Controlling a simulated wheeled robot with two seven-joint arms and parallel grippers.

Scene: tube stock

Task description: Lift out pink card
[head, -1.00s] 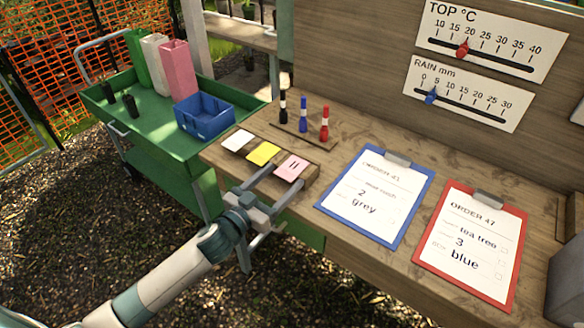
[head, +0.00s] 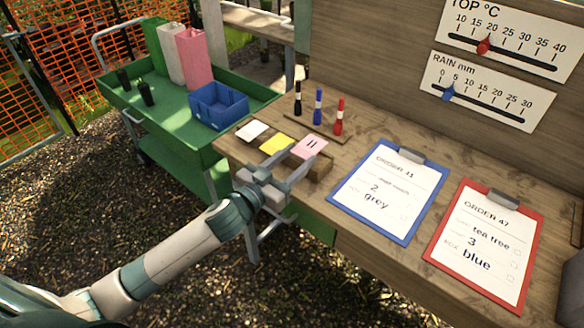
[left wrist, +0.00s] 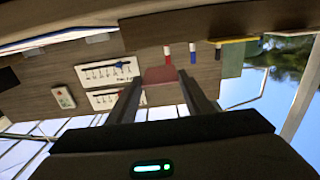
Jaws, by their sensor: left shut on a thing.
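The pink card (head: 310,145), with dark marks on it, is held between the fingertips of my left gripper (head: 302,156) just above the right end of the wooden card holder (head: 318,172). In the left wrist view the card (left wrist: 160,75) shows reddish between the two fingers (left wrist: 160,84). The yellow card (head: 276,145) and the white card (head: 252,131) sit in the holder to its left. Whether the pink card's lower edge is fully clear of the holder is hard to tell. My right gripper does not show.
Black, blue and red markers (head: 318,106) stand behind the holder. Blue (head: 388,192) and red (head: 484,244) clipboards lie to the right on the bench. A green cart (head: 180,130) with a blue bin (head: 219,105) and tall containers stands at left.

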